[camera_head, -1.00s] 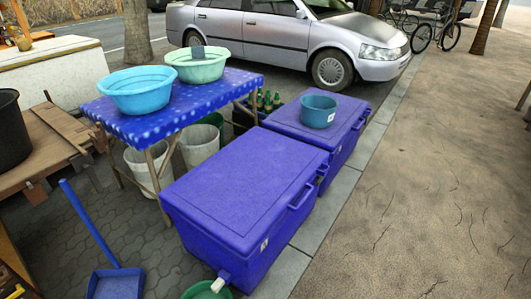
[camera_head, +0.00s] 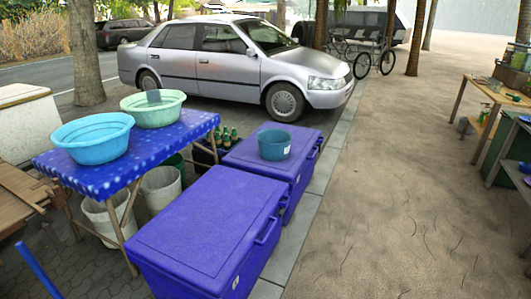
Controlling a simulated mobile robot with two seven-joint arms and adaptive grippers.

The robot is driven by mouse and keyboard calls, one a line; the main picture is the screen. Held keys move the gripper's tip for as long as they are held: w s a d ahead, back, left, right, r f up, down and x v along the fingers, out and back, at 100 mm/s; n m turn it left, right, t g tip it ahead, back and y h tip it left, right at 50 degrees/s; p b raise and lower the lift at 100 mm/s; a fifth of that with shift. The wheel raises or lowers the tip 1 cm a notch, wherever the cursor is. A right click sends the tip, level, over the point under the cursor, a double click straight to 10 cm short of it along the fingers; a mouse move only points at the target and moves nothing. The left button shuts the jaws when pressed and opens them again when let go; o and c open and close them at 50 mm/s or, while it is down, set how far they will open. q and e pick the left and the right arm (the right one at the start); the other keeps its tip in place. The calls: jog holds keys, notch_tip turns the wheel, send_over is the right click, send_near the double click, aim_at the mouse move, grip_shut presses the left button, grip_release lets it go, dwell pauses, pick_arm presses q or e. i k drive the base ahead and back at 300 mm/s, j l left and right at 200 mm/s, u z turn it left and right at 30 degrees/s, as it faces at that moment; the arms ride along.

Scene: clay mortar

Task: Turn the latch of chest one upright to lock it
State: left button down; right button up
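Two blue-purple chests with closed lids stand on the paving. The near chest (camera_head: 205,228) is at the lower middle, with its bottom cut off by the frame edge. The far chest (camera_head: 300,165) stands just behind it. Each has a bar-like fitting on its right side: one on the near chest (camera_head: 267,230) and one on the far chest (camera_head: 313,153). I cannot tell which is chest one or which way a latch is turned. Neither of my grippers is in view.
A teal pot (camera_head: 274,145) sits on the far chest's lid. A blue-clothed table (camera_head: 150,150) with two basins stands left of the chests. White buckets are under it. Open sandy ground (camera_head: 400,210) lies to the right. A silver car (camera_head: 235,62) is behind.

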aim_at(283, 208)
jog(key=i+j+z, duration=0.1)
jog(key=i, duration=0.3)
jog(key=i+j, duration=0.3)
jog(key=i+l+z, duration=0.9)
jog(key=i+z, duration=0.2)
jog(key=i, duration=0.15)
jog(key=i+z, duration=0.4)
jog(key=i+l+u, duration=0.1)
jog(key=i+u, duration=0.15)
jog(key=i, duration=0.2)
jog(key=i+l+u, duration=0.25)
jog(key=i, duration=0.15)
jog(key=i+l+u, duration=0.15)
jog(key=i+u, duration=0.15)
jog(key=i+l+u, duration=0.15)
jog(key=u, duration=0.3)
jog(key=i+l+u, duration=0.25)
jog(key=u, duration=0.2)
jog(key=i+l+u, duration=0.15)
jog(key=l+u, duration=0.3)
jog(key=i+l+u, duration=0.1)
jog(key=u, duration=0.35)
jog(key=l+u, duration=0.45)
jog(key=i+l+u, duration=0.45)
jog(key=k+l, duration=0.05)
